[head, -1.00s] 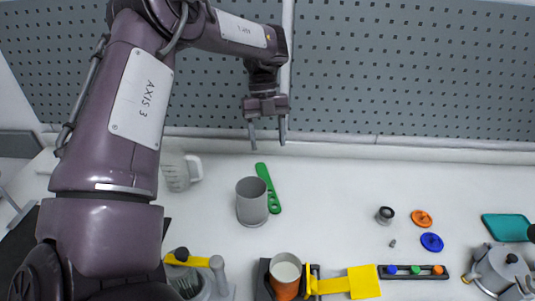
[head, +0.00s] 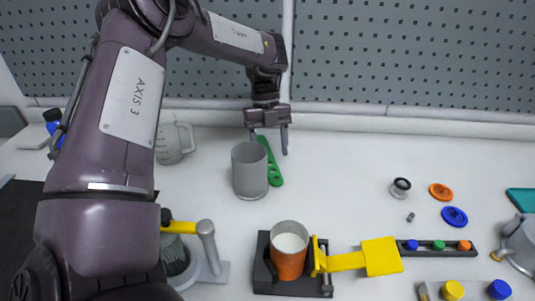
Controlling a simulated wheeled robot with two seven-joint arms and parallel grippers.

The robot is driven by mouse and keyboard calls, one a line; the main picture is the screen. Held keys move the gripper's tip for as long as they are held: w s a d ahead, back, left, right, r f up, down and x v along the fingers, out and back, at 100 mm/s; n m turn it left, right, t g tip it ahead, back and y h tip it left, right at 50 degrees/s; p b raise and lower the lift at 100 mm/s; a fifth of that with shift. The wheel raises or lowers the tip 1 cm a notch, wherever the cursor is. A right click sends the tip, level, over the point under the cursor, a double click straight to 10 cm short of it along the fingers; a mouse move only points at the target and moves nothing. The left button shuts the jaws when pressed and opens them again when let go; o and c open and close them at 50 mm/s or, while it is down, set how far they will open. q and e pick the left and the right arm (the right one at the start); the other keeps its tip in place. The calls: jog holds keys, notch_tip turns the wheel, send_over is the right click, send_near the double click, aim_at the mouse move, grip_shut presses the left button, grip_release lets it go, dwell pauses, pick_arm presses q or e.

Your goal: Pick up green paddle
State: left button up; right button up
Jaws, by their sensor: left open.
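The green paddle (head: 271,165) lies on the white bench, partly hidden behind a grey cup (head: 249,172). It has holes along its length, and its far end shows near my left gripper. My left gripper (head: 269,149) points down with its fingers apart and empty, at the paddle's far end. The left finger is close to the paddle in the picture; I cannot tell whether they touch. My right gripper is not in view.
A clear jug (head: 174,144) stands left of the grey cup. An orange cup (head: 288,256) of white liquid sits in a dark holder at the front, beside a yellow paddle (head: 381,257). Orange (head: 441,191) and blue (head: 454,216) discs lie at right.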

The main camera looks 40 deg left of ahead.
aim_at(272, 168)
pick_arm(q)
jog(key=shift+x, duration=1.55)
jog(key=shift+c, duration=0.5)
jog(key=c, duration=1)
jog(key=shift+c, duration=0.2)
jog(key=shift+r, duration=0.15)
